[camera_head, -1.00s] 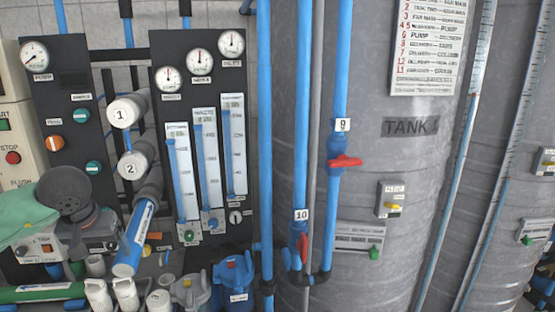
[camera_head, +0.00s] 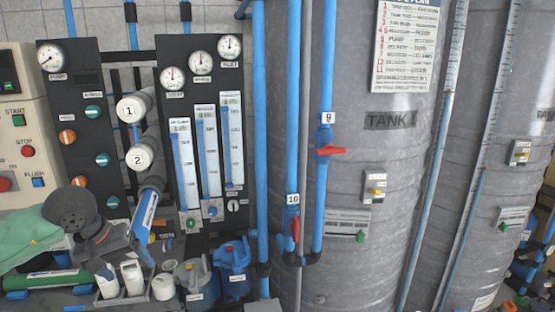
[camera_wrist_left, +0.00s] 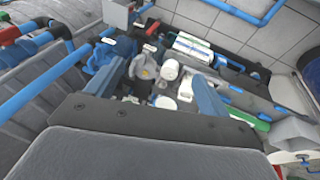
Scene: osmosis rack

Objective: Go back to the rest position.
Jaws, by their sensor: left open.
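In the left wrist view my left gripper (camera_wrist_left: 162,66) points at the bench. Its two blue-grey fingers stand well apart, and no object is seen held between them. Beyond the fingers are small white pots and a grey filter housing (camera_wrist_left: 146,68); I cannot tell how far off they are. My right gripper is in neither view.
A panel with gauges (camera_head: 201,64) and flow tubes stands upright behind the bench. Blue pipes with red-handled valves (camera_head: 329,151) run before the grey tank (camera_head: 390,185).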

